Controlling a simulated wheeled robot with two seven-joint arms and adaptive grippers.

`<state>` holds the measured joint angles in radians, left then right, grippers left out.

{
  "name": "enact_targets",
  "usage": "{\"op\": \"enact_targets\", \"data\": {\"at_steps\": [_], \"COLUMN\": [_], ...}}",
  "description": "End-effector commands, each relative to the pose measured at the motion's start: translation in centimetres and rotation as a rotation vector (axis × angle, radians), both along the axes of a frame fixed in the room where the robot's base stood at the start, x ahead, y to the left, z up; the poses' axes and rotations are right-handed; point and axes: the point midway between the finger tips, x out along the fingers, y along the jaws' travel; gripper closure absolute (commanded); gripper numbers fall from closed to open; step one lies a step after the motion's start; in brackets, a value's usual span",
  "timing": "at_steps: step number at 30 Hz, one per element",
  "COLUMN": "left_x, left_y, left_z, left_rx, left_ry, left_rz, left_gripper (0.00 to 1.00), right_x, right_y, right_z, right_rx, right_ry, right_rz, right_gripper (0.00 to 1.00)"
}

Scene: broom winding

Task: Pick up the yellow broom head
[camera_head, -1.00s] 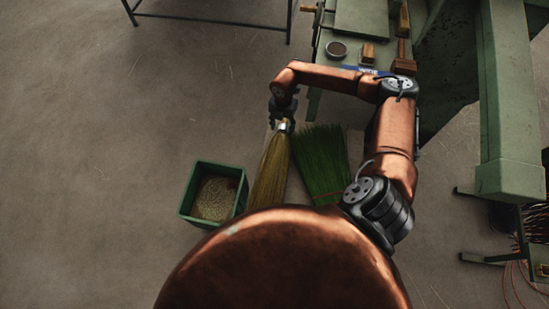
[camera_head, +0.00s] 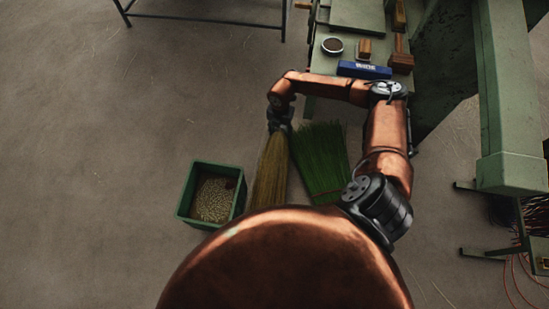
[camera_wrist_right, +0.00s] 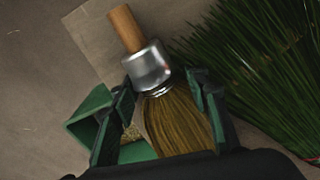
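The yellow broom head (camera_head: 270,172) lies on the floor sheet, its straw bristles pointing toward me. The right wrist view shows its straw (camera_wrist_right: 178,122), shiny metal collar (camera_wrist_right: 148,67) and short wooden handle (camera_wrist_right: 126,28). My right gripper (camera_head: 280,127) is over the collar end in the head view and hides it. In the right wrist view, the fingers of that gripper (camera_wrist_right: 160,88) stand apart on either side of the broom just below the collar. A gap shows at the left finger; contact on the right is unclear. My left gripper is not in view.
A green bristle bundle (camera_head: 320,163) lies close to the right of the broom. A green bin (camera_head: 183,207) with pale grains stands to its left. A green bench (camera_head: 355,20) holds a blue box (camera_head: 364,70), a round tin (camera_head: 332,46) and wooden blocks. Floor at left is clear.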

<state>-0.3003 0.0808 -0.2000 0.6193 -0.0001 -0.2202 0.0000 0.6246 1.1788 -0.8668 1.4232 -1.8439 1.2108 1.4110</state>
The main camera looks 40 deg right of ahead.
Motion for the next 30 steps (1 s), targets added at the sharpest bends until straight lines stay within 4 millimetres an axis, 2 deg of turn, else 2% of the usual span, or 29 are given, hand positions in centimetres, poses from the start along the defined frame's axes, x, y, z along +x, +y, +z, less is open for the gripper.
{"op": "enact_targets", "data": {"at_steps": [2, 12, 23, 26, 30], "left_x": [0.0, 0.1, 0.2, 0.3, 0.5], "left_y": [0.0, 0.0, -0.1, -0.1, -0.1], "left_z": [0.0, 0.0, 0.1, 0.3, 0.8], "left_rx": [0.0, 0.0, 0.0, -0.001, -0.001], "left_ry": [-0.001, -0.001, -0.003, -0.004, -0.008], "left_rz": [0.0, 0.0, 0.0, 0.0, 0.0], "left_gripper": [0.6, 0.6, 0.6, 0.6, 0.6], "right_x": [0.1, 0.1, 0.2, 0.2, 0.2], "right_y": [0.0, 0.1, 0.1, 0.0, 0.0], "right_z": [0.1, 0.1, 0.6, 1.5, 3.6], "right_rx": [0.001, 0.001, 0.002, 0.001, 0.001], "right_ry": [-0.002, -0.002, -0.004, -0.005, -0.006], "right_rz": [-0.001, 0.0, -0.001, -0.001, 0.0], "right_gripper": [0.74, 0.97, 0.97, 0.97, 0.97]}}
